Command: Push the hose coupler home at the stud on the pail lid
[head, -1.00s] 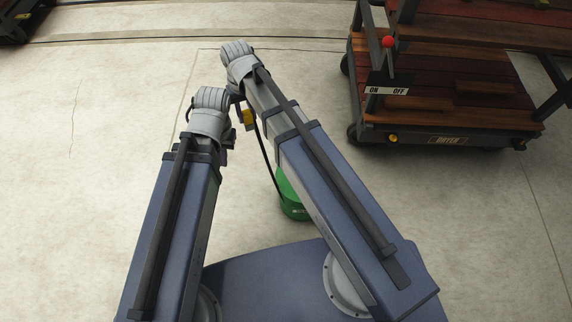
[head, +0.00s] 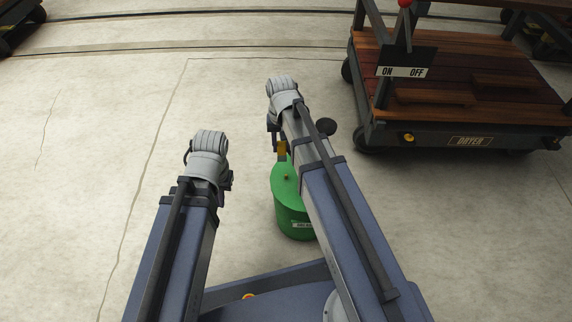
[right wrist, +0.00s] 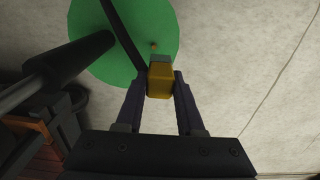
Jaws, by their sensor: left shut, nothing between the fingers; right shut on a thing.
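The green pail (head: 294,222) stands on the floor in front of my base, partly behind my right arm. Its green lid (right wrist: 95,65) fills the upper left of the right wrist view, with a small brass-coloured stud (right wrist: 154,45) on it. My right gripper (right wrist: 160,84) is shut on the yellow hose coupler (right wrist: 160,79). The coupler's grey end points toward the stud and looks close to it; whether they touch I cannot tell. In the head view the coupler (head: 282,151) is just above the lid's far edge. My left gripper (head: 228,181) is shut and empty, left of the pail.
A black strip (right wrist: 125,35), possibly the hose, crosses the lid. A dark cylinder (right wrist: 70,66) lies left of the coupler in the wrist view. The floor at left is clear.

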